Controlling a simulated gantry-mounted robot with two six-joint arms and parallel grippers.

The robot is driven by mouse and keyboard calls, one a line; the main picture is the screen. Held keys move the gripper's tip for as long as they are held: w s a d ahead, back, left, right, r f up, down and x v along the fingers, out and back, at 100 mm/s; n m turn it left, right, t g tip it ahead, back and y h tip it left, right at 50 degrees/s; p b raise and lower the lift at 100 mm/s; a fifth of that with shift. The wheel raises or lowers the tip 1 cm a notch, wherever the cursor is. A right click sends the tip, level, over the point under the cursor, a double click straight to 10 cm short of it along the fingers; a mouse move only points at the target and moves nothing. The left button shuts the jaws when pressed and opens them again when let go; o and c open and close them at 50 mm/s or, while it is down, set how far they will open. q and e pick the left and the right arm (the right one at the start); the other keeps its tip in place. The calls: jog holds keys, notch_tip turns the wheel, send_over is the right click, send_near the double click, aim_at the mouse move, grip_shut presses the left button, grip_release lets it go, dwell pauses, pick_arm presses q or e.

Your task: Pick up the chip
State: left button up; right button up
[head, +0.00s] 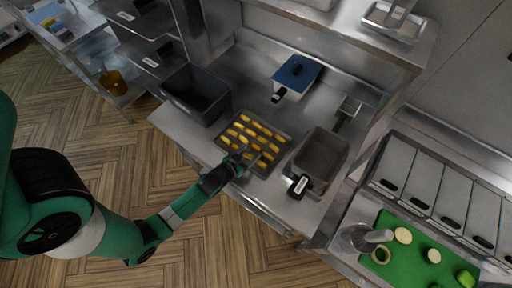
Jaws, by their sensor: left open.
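Several yellow chips (252,131) lie in rows on a dark flat tray (285,141) on the steel counter. My left gripper (244,153) is over the tray's lower left part, close to some of the chips. Its jaws are open, and they hide part of the tray and maybe a chip. I cannot tell whether the fingertips touch a chip. My right gripper is not in view.
An empty dark bin (197,92) stands left of the tray. A metal fry container with a black handle (320,158) stands to the right. A blue-topped container (297,74) is behind. A green board (405,262) holds cut pieces at lower right.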

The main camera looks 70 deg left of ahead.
aim_at(255, 148)
pick_arm(q)
jog(key=x, duration=0.3)
jog(key=shift+a, duration=0.15)
jog(key=c, duration=1)
jog(key=shift+o, duration=0.2)
jog(key=shift+r, duration=0.15)
jog(key=shift+r, duration=0.6)
jog(key=shift+w+r+p, duration=0.1)
jog(key=shift+r+p, duration=0.5)
jog(key=shift+r, duration=0.2)
jog(key=s+d+r, duration=0.7)
jog(key=d+r, duration=0.3)
jog(key=d, duration=0.2)
jog(key=shift+p, duration=0.3)
